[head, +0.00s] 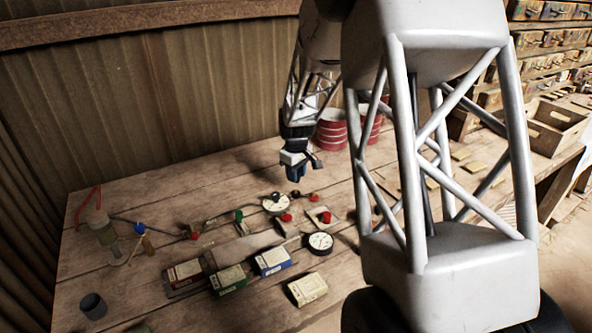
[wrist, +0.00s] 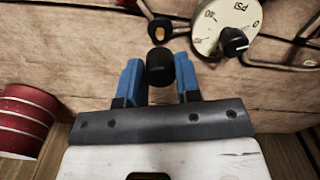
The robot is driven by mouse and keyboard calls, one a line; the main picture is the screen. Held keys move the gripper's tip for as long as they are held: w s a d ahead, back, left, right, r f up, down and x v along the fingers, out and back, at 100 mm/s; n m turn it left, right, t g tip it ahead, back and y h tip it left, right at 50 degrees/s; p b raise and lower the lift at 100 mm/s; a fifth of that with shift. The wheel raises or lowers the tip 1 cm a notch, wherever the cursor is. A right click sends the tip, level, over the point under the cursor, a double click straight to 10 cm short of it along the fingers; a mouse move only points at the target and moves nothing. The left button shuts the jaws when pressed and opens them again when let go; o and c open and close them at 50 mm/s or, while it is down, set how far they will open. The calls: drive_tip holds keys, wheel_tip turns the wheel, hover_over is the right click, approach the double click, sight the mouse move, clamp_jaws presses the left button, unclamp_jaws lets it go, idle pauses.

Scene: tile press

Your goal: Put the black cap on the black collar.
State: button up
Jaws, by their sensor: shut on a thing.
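The black cap (wrist: 160,68) is a short dark cylinder between the blue fingers of my gripper (wrist: 158,61), which is shut on it. In the head view my gripper (head: 296,173) hangs above the table near the gauge; the cap cannot be made out there. The black collar (wrist: 153,33) shows in the wrist view as a dark ring with a yellowish centre, just beyond the cap. In the head view a small dark piece that looks like the collar (head: 295,194) lies below my gripper. The cap appears apart from the collar, at a height I cannot judge.
A white dial gauge with a black knob (wrist: 234,41) is beside the collar, also in the head view (head: 276,204). Red cans (head: 331,130) stand behind. Red-knobbed plates (head: 324,216), a second gauge (head: 320,242) and several small boxes (head: 272,261) lie nearer the front.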

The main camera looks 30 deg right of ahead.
drive_tip(key=shift+f, duration=2.05)
drive_tip(key=shift+f, duration=0.7)
idle(0.3)
drive_tip(key=o, duration=0.6)
drive_tip(key=shift+r, duration=0.2)
drive_tip(key=shift+r, duration=5.35)
